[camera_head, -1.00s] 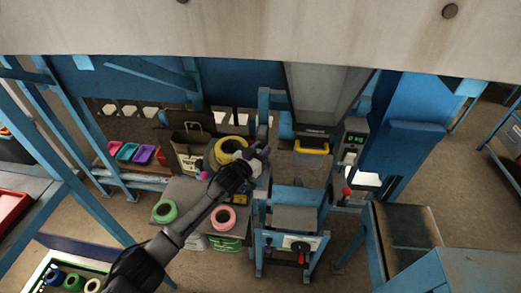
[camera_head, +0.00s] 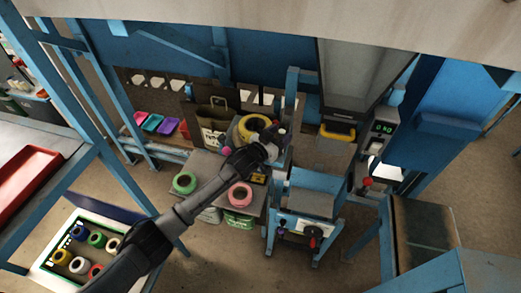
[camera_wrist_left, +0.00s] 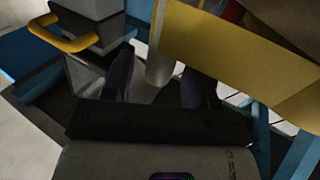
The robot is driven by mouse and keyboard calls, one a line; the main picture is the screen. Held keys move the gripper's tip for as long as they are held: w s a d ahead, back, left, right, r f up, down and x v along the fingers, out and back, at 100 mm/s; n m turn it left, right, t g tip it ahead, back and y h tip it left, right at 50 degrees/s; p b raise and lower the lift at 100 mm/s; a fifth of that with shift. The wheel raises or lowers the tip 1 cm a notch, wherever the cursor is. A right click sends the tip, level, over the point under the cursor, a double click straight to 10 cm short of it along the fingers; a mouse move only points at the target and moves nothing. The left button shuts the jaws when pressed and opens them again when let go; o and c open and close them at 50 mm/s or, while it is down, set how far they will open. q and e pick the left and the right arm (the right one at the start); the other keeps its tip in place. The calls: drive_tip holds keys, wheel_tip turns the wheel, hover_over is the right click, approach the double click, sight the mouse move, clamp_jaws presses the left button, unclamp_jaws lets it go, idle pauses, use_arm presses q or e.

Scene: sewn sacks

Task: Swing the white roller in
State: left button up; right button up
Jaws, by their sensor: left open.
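My left gripper (camera_head: 279,142) is beside a blue upright post, close to the yellow ring-shaped roll. In the left wrist view its two dark fingers (camera_wrist_left: 160,85) are apart. A pale, whitish cylinder (camera_wrist_left: 159,62), which looks like the white roller, shows between and beyond the fingertips. I cannot tell whether either finger touches it. Its upper end is cut by the view edge or hidden by a large yellow surface (camera_wrist_left: 235,50). In the head view I cannot make the roller out behind my gripper. My right gripper is not in view.
The yellow roll (camera_head: 247,134), a green roll (camera_head: 184,183) and a pink roll (camera_head: 240,195) are on the bench around my arm. A hopper with a yellow handle (camera_head: 338,134) hangs to the right. A blue-framed stand (camera_head: 310,205) is below it. A tray of coloured rolls (camera_head: 52,272) is lower left.

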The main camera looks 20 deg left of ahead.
use_arm(q)
drive_tip(key=b+v, duration=0.2)
drive_tip(key=v, duration=0.9)
idle(0.3)
wheel_tip(320, 180, down, 4)
drive_tip(key=a+m+g+y, duration=0.1)
drive_tip(key=a+g+y, duration=0.1)
drive_tip(key=g+y, duration=0.15)
drive_tip(key=s+a+r+g+y, duration=0.1)
drive_tip(key=s+r+y, duration=0.3)
drive_tip(key=s, duration=0.3)
drive_tip(key=s+f+n+g+p, duration=0.1)
drive_tip(key=s+f+g, duration=0.2)
drive_tip(key=s, duration=0.8)
drive_tip(key=s+d+f+n+g+h+p, duration=0.1)
drive_tip(key=s+f+g+p, duration=0.1)
drive_tip(key=s+f, duration=0.4)
drive_tip(key=s+d+f+n+g+p, duration=0.1)
drive_tip(key=s+f+g+p, duration=0.1)
drive_tip(key=s, duration=1.5)
wheel_tip(320, 180, down, 2)
drive_tip(key=shift+f+g, duration=0.15)
drive_tip(key=shift+g, duration=0.7)
